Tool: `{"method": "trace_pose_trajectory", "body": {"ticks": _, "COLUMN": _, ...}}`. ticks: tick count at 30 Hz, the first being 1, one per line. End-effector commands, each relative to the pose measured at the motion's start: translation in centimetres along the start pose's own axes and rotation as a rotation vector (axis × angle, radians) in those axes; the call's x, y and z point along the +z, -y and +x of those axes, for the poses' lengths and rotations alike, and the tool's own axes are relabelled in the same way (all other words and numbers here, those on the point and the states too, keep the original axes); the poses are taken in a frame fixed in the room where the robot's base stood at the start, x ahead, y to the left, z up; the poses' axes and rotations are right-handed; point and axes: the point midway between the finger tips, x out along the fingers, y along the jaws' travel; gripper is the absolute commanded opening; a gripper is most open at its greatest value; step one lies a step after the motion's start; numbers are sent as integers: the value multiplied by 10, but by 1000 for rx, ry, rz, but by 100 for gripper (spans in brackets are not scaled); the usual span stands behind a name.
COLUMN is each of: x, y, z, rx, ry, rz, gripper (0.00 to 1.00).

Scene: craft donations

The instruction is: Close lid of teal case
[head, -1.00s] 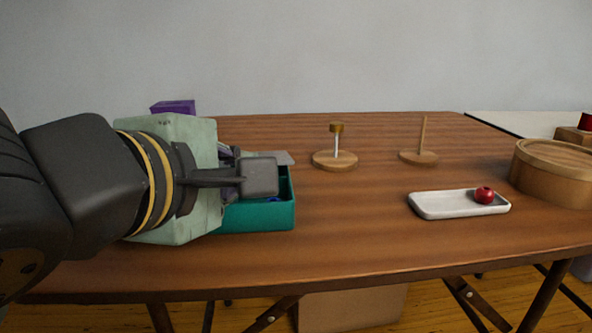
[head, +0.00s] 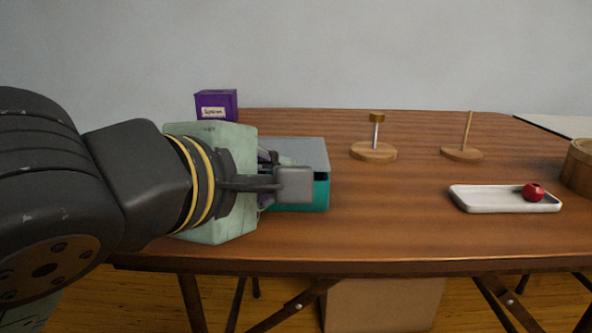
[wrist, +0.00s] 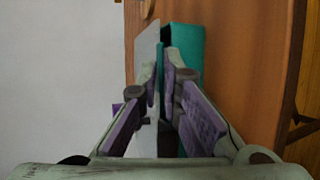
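The teal case (head: 322,195) stands on the table just beyond my gripper, which hides much of its left and front. My gripper (wrist: 161,65) is at the case. In the wrist view, the grey lid (wrist: 148,38) and the teal case (wrist: 187,45) show past the fingertips. The fingers are close together with a teal strip between them. I cannot tell whether they touch or grip the lid or case.
A purple box (head: 217,105) stands behind my gripper. To the right are two wooden-based stands (head: 373,151) (head: 462,153), a white tray (head: 472,202) with a red apple (head: 533,192), and a round wooden box (head: 582,168). The table's front middle (head: 400,235) is clear.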

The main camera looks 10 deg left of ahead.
Motion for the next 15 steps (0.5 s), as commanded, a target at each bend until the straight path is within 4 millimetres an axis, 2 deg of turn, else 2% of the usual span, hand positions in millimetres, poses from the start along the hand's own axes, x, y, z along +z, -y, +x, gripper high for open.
{"method": "trace_pose_trajectory", "body": {"ticks": 7, "x": 0, "y": 0, "z": 0, "rx": 1, "ry": 0, "rz": 0, "gripper": 24}}
{"method": "trace_pose_trajectory", "body": {"ticks": 15, "x": 0, "y": -1, "z": 0, "rx": 1, "ry": 1, "rz": 1, "gripper": 24}}
